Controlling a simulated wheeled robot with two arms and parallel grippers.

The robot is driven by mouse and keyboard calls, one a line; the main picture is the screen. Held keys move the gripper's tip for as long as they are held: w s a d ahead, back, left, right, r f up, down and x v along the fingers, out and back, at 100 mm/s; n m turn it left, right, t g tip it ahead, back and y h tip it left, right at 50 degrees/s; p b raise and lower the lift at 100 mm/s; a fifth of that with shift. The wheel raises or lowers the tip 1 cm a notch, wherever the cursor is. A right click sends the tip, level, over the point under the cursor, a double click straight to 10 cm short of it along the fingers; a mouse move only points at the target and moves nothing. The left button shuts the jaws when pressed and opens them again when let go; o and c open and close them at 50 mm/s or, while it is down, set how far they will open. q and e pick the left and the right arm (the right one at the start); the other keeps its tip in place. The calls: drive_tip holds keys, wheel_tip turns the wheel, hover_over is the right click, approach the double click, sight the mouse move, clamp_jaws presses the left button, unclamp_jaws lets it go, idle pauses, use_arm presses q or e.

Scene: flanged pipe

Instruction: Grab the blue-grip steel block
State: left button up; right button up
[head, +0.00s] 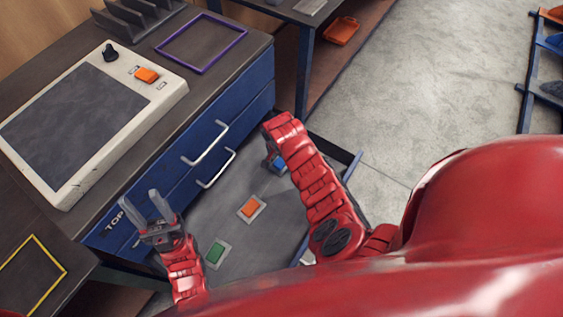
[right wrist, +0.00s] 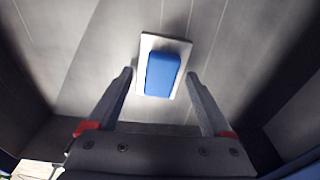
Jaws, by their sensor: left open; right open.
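The blue-grip steel block (right wrist: 163,72) lies in the open drawer, a pale steel plate with a raised blue grip. In the head view its blue part (head: 281,165) shows beside the end of my right arm, partly hidden. My right gripper (right wrist: 159,76) is open in the right wrist view, with one finger on each side of the block's near part; I cannot tell how far above it the fingertips are. My left gripper (head: 139,198) is open and empty, in front of the blue cabinet near its "TOP" label.
The open drawer (head: 228,183) also holds an orange-grip block (head: 251,208) and a green-grip block (head: 216,252). Its side walls bound my right arm. On the bench are a white-framed panel (head: 172,88) and a purple outline (head: 240,45). A yellow outline (head: 62,266) is at lower left.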

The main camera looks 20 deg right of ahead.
drive_tip(key=shift+c, duration=0.2)
clamp_jaws()
drive_tip(key=shift+r, duration=0.1)
idle(0.5)
